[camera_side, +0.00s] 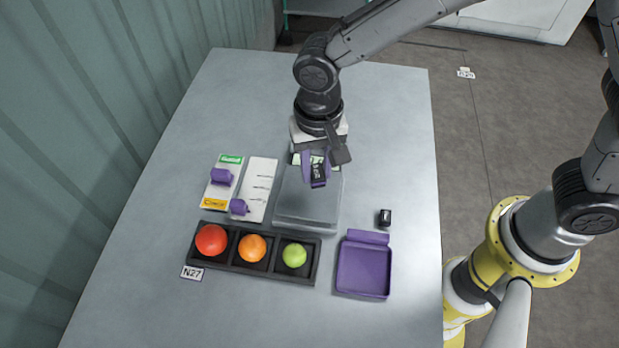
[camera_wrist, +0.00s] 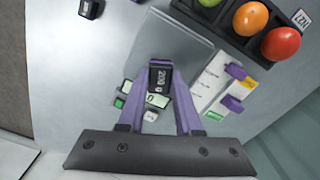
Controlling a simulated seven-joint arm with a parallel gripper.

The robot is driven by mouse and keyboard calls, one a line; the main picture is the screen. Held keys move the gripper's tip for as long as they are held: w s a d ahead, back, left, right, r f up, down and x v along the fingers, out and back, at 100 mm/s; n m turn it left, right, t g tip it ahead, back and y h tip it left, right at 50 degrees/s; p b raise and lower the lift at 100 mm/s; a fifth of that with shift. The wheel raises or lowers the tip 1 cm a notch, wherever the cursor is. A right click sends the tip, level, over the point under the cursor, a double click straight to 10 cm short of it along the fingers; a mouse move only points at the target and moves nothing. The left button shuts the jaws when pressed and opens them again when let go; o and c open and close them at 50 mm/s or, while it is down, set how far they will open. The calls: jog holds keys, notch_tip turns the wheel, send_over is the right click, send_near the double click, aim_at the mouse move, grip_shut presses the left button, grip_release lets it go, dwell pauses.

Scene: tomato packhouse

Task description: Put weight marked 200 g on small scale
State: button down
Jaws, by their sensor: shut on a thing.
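My gripper (camera_side: 316,182) has purple fingers shut on a black weight (camera_side: 318,172). In the wrist view, the weight (camera_wrist: 159,78) sits between the fingertips (camera_wrist: 160,70) and its white marking reads 200 g. The small scale (camera_side: 306,212) has a flat grey plate, which is bare where it shows; the plate is also in the wrist view (camera_wrist: 172,40). The weight appears over the display end of the scale; I cannot tell the exact gap below it. The scale's display (camera_wrist: 152,99) is partly hidden by the weight and fingers.
A smaller black weight (camera_side: 385,217) stands right of the scale, behind a purple tray (camera_side: 364,270). Two cards with purple sliders (camera_side: 260,180) lie left. The table's back is clear.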

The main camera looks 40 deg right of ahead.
aim_at(309, 192)
jog(key=shift+w+a+f, duration=0.4)
jog(key=shift+w+f, duration=0.1)
jog(key=shift+f, duration=1.75)
jog(key=shift+f, duration=0.1)
jog(key=c, duration=0.6)
grip_release()
